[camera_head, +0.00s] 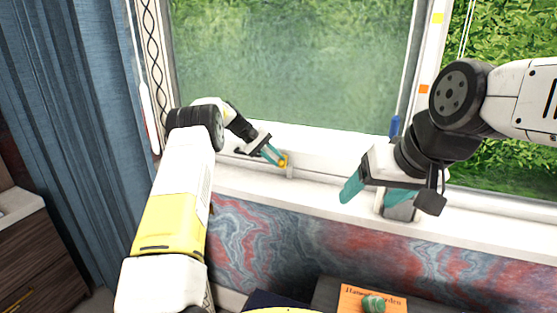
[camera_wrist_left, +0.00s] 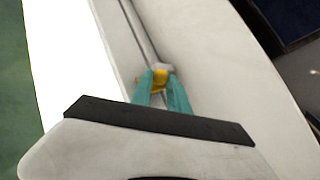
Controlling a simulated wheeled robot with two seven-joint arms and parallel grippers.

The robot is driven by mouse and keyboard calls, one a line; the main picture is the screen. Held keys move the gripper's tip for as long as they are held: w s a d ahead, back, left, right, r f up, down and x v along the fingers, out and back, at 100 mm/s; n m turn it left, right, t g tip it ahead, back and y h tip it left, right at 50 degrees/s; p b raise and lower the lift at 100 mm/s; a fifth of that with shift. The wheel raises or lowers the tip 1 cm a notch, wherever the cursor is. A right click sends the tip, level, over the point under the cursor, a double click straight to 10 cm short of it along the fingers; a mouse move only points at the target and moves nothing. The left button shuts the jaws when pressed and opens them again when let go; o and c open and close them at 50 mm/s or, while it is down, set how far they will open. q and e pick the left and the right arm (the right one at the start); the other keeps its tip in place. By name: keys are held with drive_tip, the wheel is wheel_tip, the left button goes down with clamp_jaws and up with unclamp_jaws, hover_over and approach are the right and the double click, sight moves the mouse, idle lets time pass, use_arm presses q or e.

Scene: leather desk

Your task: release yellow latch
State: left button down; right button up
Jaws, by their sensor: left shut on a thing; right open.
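The yellow latch (camera_head: 283,161) sits low on the white window frame, above the sill. My left gripper (camera_head: 278,157) reaches it from the left and is shut on it. In the left wrist view the yellow latch (camera_wrist_left: 160,79) shows between the teal fingertips (camera_wrist_left: 161,88), which cover part of it. My right gripper (camera_head: 372,191) is open and empty in front of the sill, to the right of the latch.
A blue piece (camera_head: 394,126) stands on the window frame near my right arm. An orange book (camera_head: 350,298) with a green object (camera_head: 374,303) on it lies below the sill. Blue curtains (camera_head: 95,120) hang at the left.

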idle(0.3)
use_arm(q)
drive_tip(key=c, duration=1.3)
unclamp_jaws()
drive_tip(key=shift+v, duration=3.95)
drive_tip(key=shift+w+f, duration=0.1)
